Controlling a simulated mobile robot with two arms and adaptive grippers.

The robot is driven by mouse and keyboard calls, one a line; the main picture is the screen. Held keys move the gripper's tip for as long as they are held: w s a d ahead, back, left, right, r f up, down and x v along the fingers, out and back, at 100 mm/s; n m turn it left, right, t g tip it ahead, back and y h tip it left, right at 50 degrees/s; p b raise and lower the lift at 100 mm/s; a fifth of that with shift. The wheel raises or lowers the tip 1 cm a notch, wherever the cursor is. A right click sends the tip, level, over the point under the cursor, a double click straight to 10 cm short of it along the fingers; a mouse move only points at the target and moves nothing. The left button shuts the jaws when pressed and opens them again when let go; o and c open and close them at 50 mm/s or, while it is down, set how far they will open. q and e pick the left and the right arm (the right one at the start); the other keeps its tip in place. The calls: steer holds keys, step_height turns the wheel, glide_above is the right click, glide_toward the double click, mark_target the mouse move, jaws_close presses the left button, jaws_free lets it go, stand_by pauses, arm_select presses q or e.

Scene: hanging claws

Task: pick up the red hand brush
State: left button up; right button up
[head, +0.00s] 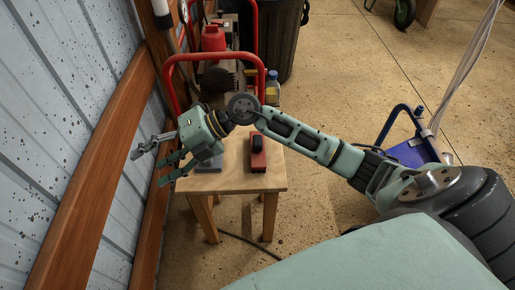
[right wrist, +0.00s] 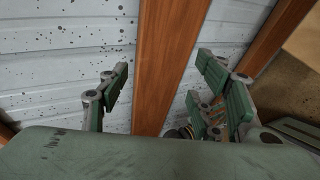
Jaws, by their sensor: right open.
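A small red block-like thing with a dark part on top, which looks like the red hand brush (head: 258,160), lies on the small wooden table (head: 240,182) in the head view. My right gripper (head: 148,168) is open and empty, left of the table and pointing at the wall. It is well to the left of the brush, apart from it. In the right wrist view the open fingers (right wrist: 158,78) have only the wall between and beyond them. The brush is not seen in that view. My left gripper is not in view.
A grey flat thing (head: 208,166) lies on the table under my right wrist. A red tubular frame (head: 215,57) stands behind the table. The wall with wooden beams (head: 95,190) is close on the left. Open floor (head: 350,70) lies to the right.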

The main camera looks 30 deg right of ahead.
steer(key=w+d+f+g+h, duration=0.2)
steer(key=d+f+h, duration=0.45)
steer(key=d, duration=0.45)
steer(key=m+g+h, duration=0.1)
steer(key=m+h, duration=0.2)
steer(key=h, duration=0.4)
glide_above(258, 139)
steer(key=shift+s+a+f+y, duration=0.1)
steer(key=shift+a+f+y, duration=0.15)
steer(key=shift+a+f, duration=0.15)
steer(key=f, duration=0.5)
steer(key=f+b, duration=0.1)
steer(key=f, duration=0.1)
steer(key=shift+d+f, duration=0.25)
steer(key=shift+d, duration=0.1)
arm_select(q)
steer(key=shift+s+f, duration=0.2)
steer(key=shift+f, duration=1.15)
arm_select(e)
steer(key=shift+r, duration=0.1)
steer(key=c, duration=1.4)
steer(key=shift+o, duration=0.2)
